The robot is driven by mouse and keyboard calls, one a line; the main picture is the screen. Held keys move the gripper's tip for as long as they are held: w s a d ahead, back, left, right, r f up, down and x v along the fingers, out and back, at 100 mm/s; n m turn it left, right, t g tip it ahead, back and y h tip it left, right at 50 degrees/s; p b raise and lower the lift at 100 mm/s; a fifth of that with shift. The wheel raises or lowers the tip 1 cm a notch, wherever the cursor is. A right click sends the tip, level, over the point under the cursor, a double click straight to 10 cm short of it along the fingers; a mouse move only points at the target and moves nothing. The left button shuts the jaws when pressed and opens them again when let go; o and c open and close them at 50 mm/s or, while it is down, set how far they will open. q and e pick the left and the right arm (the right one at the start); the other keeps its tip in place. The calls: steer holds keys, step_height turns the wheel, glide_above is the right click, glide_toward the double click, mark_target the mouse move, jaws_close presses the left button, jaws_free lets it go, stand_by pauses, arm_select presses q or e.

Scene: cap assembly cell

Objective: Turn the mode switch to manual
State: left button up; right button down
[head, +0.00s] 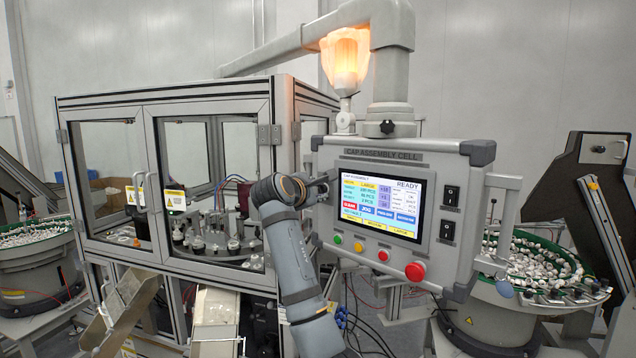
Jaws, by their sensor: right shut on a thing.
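The control panel (400,160) of the cap assembly cell hangs in the middle, with a lit screen (382,205) that reads READY. My right gripper (327,188) is at the panel's left side, left of the screen. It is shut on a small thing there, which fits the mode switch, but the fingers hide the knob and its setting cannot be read. My left gripper is not in view.
Below the screen are a green button (337,238), a yellow button (358,247), a red button (383,256) and a larger red stop button (414,271). A glazed machine enclosure (165,95) stands left.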

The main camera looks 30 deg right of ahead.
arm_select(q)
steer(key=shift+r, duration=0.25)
arm_select(e)
steer(key=shift+n+g, duration=0.6)
steer(key=shift+n, duration=0.5)
steer(key=shift+w, duration=0.1)
steer(key=c, duration=1.1)
jaws_free()
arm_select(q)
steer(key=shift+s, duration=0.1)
arm_select(e)
steer(key=shift+a, duration=0.15)
steer(key=v, duration=1.1)
steer(key=shift+s+a+r, duration=0.25)
steer(key=shift+r, duration=0.05)
